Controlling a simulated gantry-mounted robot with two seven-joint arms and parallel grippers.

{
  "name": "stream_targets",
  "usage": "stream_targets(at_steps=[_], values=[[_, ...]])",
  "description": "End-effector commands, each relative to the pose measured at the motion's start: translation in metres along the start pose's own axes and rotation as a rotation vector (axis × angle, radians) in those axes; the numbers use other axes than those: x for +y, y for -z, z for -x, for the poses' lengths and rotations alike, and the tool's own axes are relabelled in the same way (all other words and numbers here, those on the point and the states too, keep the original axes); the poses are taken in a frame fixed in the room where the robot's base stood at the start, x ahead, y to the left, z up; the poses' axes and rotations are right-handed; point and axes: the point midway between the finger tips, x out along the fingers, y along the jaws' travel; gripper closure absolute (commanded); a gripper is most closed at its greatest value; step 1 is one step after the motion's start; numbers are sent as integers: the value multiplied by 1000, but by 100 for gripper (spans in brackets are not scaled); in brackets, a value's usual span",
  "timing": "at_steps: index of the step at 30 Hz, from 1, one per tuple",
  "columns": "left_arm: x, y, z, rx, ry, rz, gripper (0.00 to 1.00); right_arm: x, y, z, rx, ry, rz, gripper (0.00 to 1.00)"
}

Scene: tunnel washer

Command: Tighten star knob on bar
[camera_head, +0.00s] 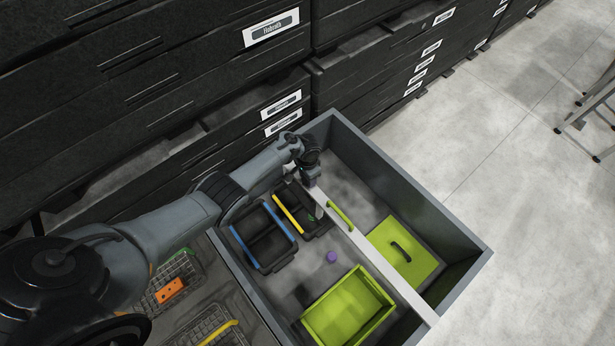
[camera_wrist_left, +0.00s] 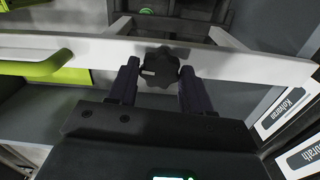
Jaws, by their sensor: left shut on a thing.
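The white bar (camera_head: 382,257) runs across a large grey tub in the head view. The bar also crosses the left wrist view (camera_wrist_left: 235,66). A black star knob (camera_wrist_left: 160,67) sits on the bar's face in the left wrist view. My left gripper (camera_head: 311,181) is at the far end of the bar, with its dark fingers on either side of the knob. It is shut on the knob. In the head view the gripper hides the knob. My right gripper is in neither view.
The grey tub (camera_head: 453,220) holds blue- and yellow-edged black crates, a lime-green bin (camera_head: 347,308), a green lid (camera_head: 404,250) and a small purple piece (camera_head: 331,257). Black drawers (camera_head: 215,100) rise close behind. Wire baskets (camera_head: 180,283) lie left. Open floor is right.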

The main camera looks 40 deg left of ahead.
Motion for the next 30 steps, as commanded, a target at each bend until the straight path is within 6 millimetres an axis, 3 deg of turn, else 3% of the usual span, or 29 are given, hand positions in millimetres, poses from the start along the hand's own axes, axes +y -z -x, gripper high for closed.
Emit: stream_targets(at_steps=[30], values=[[-1, 0, -2, -1, 2, -965, 81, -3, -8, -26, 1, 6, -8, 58]])
